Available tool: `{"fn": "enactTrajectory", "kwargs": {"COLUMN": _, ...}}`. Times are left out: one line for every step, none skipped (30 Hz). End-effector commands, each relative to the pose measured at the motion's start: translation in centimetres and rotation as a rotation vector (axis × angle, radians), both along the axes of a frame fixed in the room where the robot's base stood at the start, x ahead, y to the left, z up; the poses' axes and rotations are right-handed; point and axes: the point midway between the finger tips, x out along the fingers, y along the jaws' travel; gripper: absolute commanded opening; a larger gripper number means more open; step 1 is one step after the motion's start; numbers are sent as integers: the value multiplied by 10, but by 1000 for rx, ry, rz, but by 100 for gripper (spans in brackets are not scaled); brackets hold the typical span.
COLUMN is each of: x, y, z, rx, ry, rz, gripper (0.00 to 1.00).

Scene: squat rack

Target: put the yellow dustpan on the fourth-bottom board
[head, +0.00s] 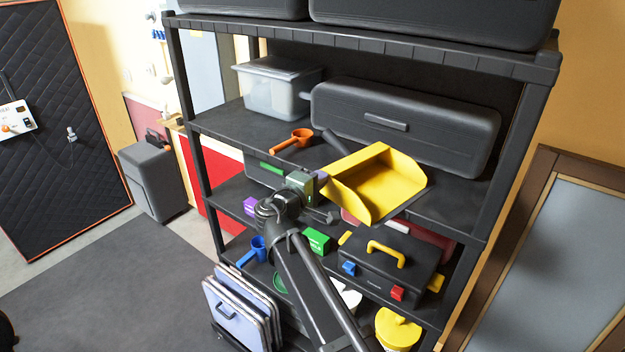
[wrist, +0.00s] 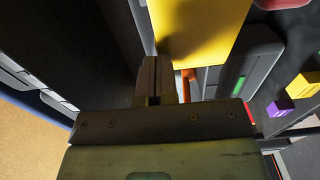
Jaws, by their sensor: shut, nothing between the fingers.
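The yellow dustpan (head: 378,182) is at the front of the rack board (head: 235,122) that also holds a clear bin and a long black case. Its near part appears to stick out past the board's front edge. In the wrist view the yellow dustpan (wrist: 198,30) fills the top middle, just beyond my fingers. My gripper (head: 321,177) is shut and empty, close beside the dustpan's left edge. In the wrist view my gripper (wrist: 156,62) shows its fingers together. I cannot tell whether they touch the dustpan.
On the same board are the clear bin (head: 273,88), the black case (head: 405,125) and an orange scoop (head: 297,140). The board below carries a black toolbox (head: 388,265), a green box (head: 316,241) and a purple block (head: 250,206). Blue-edged panels (head: 238,312) lean at lower left.

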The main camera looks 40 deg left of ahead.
Motion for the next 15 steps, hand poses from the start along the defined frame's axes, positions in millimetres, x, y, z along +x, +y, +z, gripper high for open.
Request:
{"fn": "enactTrajectory", "kwargs": {"x": 6, "y": -8, "z": 0, "rx": 0, "ry": 0, "rz": -2, "gripper": 0}}
{"fn": "enactTrajectory", "kwargs": {"x": 11, "y": -12, "z": 0, "rx": 0, "ry": 0, "rz": -2, "gripper": 0}}
{"fn": "enactTrajectory", "kwargs": {"x": 17, "y": -18, "z": 0, "rx": 0, "ry": 0, "rz": -3, "gripper": 0}}
{"fn": "enactTrajectory", "kwargs": {"x": 20, "y": -21, "z": 0, "rx": 0, "ry": 0, "rz": -2, "gripper": 0}}
{"fn": "enactTrajectory", "kwargs": {"x": 23, "y": -24, "z": 0, "rx": 0, "ry": 0, "rz": -1, "gripper": 0}}
{"fn": "enactTrajectory", "kwargs": {"x": 27, "y": -27, "z": 0, "rx": 0, "ry": 0, "rz": -1, "gripper": 0}}
{"fn": "enactTrajectory", "kwargs": {"x": 29, "y": -28, "z": 0, "rx": 0, "ry": 0, "rz": -1, "gripper": 0}}
{"fn": "enactTrajectory", "kwargs": {"x": 30, "y": -29, "z": 0, "rx": 0, "ry": 0, "rz": -1, "gripper": 0}}
{"fn": "enactTrajectory", "kwargs": {"x": 30, "y": -29, "z": 0, "rx": 0, "ry": 0, "rz": 0, "gripper": 0}}
{"fn": "enactTrajectory", "kwargs": {"x": 30, "y": -29, "z": 0, "rx": 0, "ry": 0, "rz": 0, "gripper": 0}}
{"fn": "enactTrajectory", "kwargs": {"x": 30, "y": -28, "z": 0, "rx": 0, "ry": 0, "rz": 0, "gripper": 0}}
{"fn": "enactTrajectory", "kwargs": {"x": 30, "y": -28, "z": 0, "rx": 0, "ry": 0, "rz": 0, "gripper": 0}}
{"fn": "enactTrajectory", "kwargs": {"x": 30, "y": -28, "z": 0, "rx": 0, "ry": 0, "rz": 0, "gripper": 0}}
{"fn": "enactTrajectory", "kwargs": {"x": 30, "y": -28, "z": 0, "rx": 0, "ry": 0, "rz": 0, "gripper": 0}}
{"fn": "enactTrajectory", "kwargs": {"x": 29, "y": -28, "z": 0, "rx": 0, "ry": 0, "rz": 0, "gripper": 0}}
